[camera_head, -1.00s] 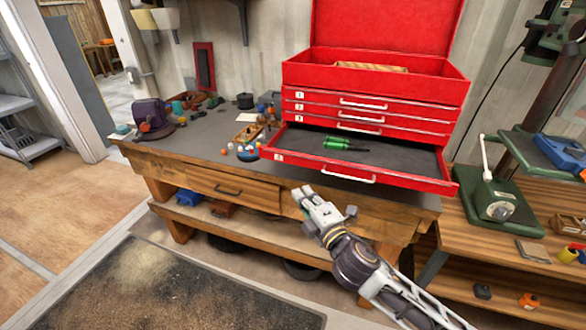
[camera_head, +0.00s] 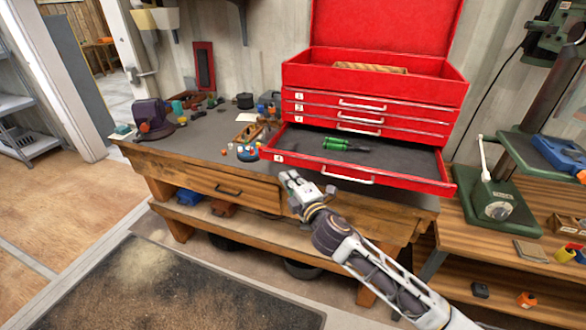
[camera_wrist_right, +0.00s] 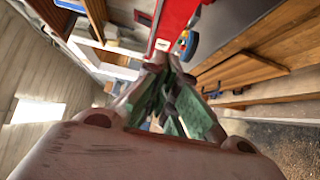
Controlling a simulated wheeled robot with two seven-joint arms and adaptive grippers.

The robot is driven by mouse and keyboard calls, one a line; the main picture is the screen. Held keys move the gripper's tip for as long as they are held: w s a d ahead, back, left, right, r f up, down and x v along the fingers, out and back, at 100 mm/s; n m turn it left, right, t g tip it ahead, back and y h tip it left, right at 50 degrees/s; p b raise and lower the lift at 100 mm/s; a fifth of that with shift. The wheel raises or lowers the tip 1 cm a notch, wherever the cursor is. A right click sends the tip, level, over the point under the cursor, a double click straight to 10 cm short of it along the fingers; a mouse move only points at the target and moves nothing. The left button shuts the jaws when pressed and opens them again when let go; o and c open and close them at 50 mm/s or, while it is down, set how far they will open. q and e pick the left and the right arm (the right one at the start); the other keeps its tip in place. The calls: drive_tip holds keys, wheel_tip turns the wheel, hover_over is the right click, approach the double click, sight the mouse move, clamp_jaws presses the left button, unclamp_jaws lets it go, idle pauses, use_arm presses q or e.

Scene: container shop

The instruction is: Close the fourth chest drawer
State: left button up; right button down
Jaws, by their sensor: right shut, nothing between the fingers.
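A red tool chest (camera_head: 375,88) stands on the workbench with its lid up. Its bottom drawer, labelled 4 (camera_head: 416,184), is pulled out, and a green-handled tool (camera_head: 346,144) lies in it. The three drawers above are shut. My right gripper (camera_head: 288,178) is shut and empty, in front of and below the drawer's left front corner, apart from the drawer handle (camera_head: 347,175). In the right wrist view the gripper fingers (camera_wrist_right: 172,100) point toward the red drawer front (camera_wrist_right: 175,22). My left gripper is not in view.
The workbench (camera_head: 215,150) holds a dark purple machine (camera_head: 152,115), a wooden block (camera_head: 247,132) and small coloured items left of the chest. A green drill press (camera_head: 500,205) stands on the right bench. The floor in front is clear.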

sight(286, 159)
drive_tip(key=shift+w+d+p, duration=0.15)
drive_tip(key=shift+w+p, duration=0.05)
drive_tip(key=shift+w, duration=1)
drive_tip(key=shift+w+d+p, duration=0.1)
drive_tip(key=shift+w+p, duration=0.05)
drive_tip(key=shift+w, duration=1.15)
drive_tip(key=shift+w, duration=0.1)
